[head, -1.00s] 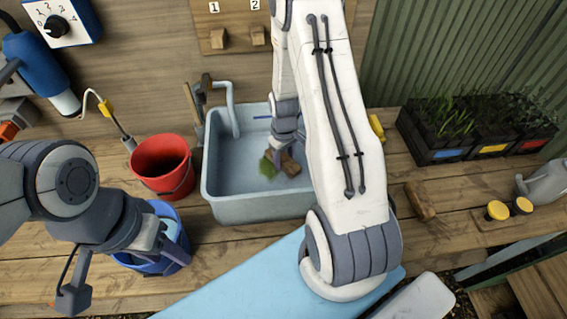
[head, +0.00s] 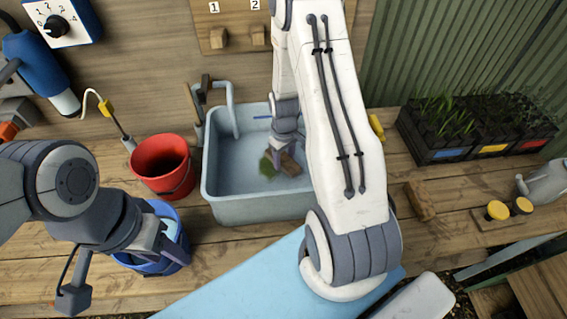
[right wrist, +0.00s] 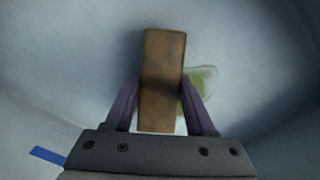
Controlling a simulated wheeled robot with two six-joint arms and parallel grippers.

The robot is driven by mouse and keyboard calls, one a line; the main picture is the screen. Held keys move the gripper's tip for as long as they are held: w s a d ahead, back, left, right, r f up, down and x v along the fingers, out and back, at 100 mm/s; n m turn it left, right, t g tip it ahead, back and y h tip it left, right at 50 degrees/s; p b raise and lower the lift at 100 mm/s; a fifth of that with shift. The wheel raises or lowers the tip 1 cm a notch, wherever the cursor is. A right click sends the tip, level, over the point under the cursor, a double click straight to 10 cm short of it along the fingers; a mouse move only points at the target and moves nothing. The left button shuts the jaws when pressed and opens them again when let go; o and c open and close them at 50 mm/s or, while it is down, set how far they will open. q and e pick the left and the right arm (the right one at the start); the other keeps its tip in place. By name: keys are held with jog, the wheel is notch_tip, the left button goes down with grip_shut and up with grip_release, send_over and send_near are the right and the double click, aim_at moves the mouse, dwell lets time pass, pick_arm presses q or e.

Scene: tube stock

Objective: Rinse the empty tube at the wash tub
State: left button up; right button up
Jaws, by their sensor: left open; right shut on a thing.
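The wash tub (head: 262,210) is a pale grey-blue basin on the wooden bench, below a bent grey tap pipe (head: 233,110). My right gripper (head: 290,137) reaches down into it, partly hidden by my own arm in the head view. In the right wrist view, its fingers (right wrist: 162,108) are shut on a brown oblong block (right wrist: 163,70); I cannot tell whether this is the empty tube. A green patch (right wrist: 200,90) lies partly behind the block; it also shows in the head view (head: 267,165). My left gripper (head: 158,240) is open and empty over the blue bucket (head: 160,267).
A red bucket (head: 160,165) stands left of the tub. Dark plant crates (head: 430,150) stand at the right rear. A brown block (head: 420,200) and yellow-capped pieces (head: 497,210) lie on the right. A light-blue mat (head: 240,278) covers the front.

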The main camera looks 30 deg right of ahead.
jog(key=shift+r, duration=0.1)
dwell(0.4)
notch_tip(320, 180, up, 18)
jog(key=p, duration=1.4)
jog(key=shift+f, duration=0.25)
dwell(1.9)
notch_tip(320, 180, up, 4)
jog(key=p, duration=0.4)
send_over(284, 160)
dwell(0.6)
